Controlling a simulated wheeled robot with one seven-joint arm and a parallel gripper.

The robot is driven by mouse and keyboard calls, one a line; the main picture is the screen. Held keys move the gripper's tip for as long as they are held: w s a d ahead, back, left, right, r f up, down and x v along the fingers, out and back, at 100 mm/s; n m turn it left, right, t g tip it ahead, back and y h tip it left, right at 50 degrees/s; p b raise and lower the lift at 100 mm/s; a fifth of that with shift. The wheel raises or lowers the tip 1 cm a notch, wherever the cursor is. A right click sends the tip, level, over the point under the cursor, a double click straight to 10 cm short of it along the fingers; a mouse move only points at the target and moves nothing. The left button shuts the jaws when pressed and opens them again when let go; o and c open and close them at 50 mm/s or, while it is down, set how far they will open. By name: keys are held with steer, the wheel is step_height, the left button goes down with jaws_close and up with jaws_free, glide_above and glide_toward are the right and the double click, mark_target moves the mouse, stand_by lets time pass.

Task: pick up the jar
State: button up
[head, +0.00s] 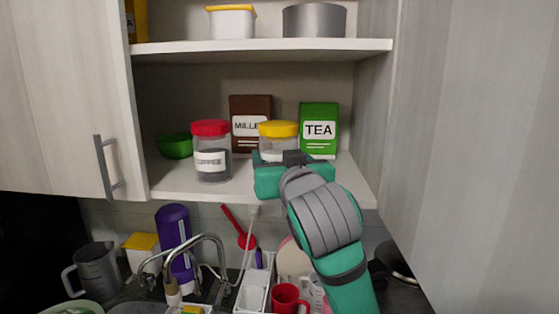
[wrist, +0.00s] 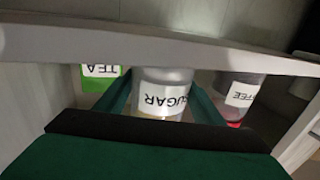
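A clear jar with a yellow lid (head: 278,129) stands upright on the lower cupboard shelf (head: 225,190). In the wrist view, which is upside down, its label on the jar reads SUGAR (wrist: 163,100). My gripper (head: 285,162) is in front of this jar and hides its lower part in the head view. In the wrist view the fingers (wrist: 158,90) are apart, one on each side of the jar; I cannot tell whether they touch it. A second jar with a red lid and a COFFEE label (head: 211,152) stands to its left, also in the wrist view (wrist: 240,92).
A green TEA box (head: 319,128) and a brown box (head: 250,112) stand behind. A green bowl (head: 175,146) is at the shelf's left. The upper shelf (head: 260,47) runs above. A cupboard door (head: 65,100) is at left. Below are a faucet (head: 208,250) and red mug (head: 288,298).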

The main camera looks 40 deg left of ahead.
steer(key=shift+s, duration=0.1)
steer(key=shift+c, duration=1.2)
steer(key=shift+r, duration=0.15)
steer(key=shift+r, duration=0.6)
steer(key=s+d+r, duration=0.3)
steer(key=s+r, duration=0.8)
steer(key=s, duration=0.1)
steer(key=shift+s+d, duration=0.35)
steer(key=shift+d, duration=0.05)
